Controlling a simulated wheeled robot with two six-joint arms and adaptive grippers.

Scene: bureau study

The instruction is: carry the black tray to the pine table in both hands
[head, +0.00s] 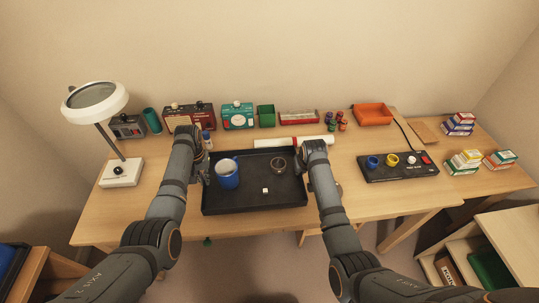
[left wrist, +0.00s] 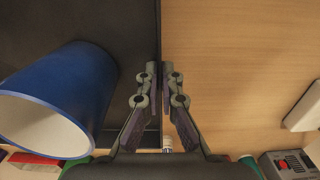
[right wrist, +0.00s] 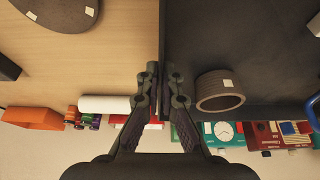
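The black tray (head: 235,203) lies on the light wooden desk (head: 150,190), holding a blue mug (head: 227,174), a dark ring-shaped item (head: 278,164) and a small white cube (head: 265,190). My left gripper (head: 204,176) is at the tray's left wall; in the left wrist view its fingers (left wrist: 160,72) are closed on either side of that wall. My right gripper (head: 303,168) is at the right wall; in the right wrist view its fingers (right wrist: 162,75) pinch the wall likewise. I cannot tell which wooden surface is the pine table.
A white lamp (head: 121,172) stands left. Behind the tray are a white roll (head: 293,142), a green box (head: 266,116) and an orange bin (head: 373,114). A black panel (head: 398,167) and small boxes (head: 467,160) are right. Pale wooden furniture (head: 515,235) stands lower right.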

